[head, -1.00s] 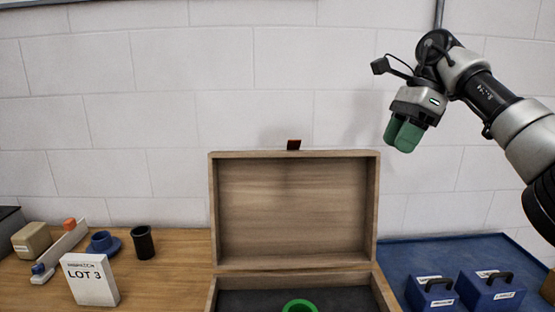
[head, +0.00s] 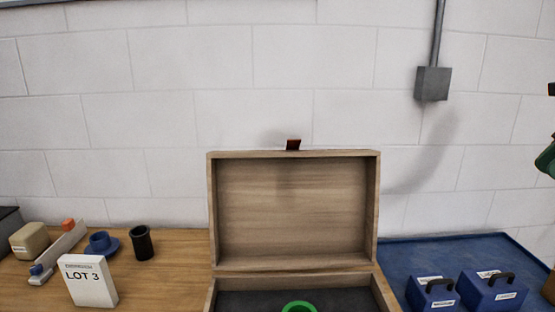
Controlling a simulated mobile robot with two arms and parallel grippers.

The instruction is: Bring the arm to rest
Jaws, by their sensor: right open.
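My right gripper (head: 547,160) shows only as a green fingertip part at the right edge of the head view, raised in front of the wall above the blue mat. The rest of my right arm is out of the picture. Nothing shows in the visible part of the gripper. My left gripper is not in view.
An open wooden box (head: 214,215) stands mid-table with its lid up and a green ring (head: 299,306) inside. Blue cases (head: 492,293) stand on a blue mat (head: 420,253) at right. A LOT 3 sign (head: 89,284), a black cup (head: 142,243) and blocks are at left.

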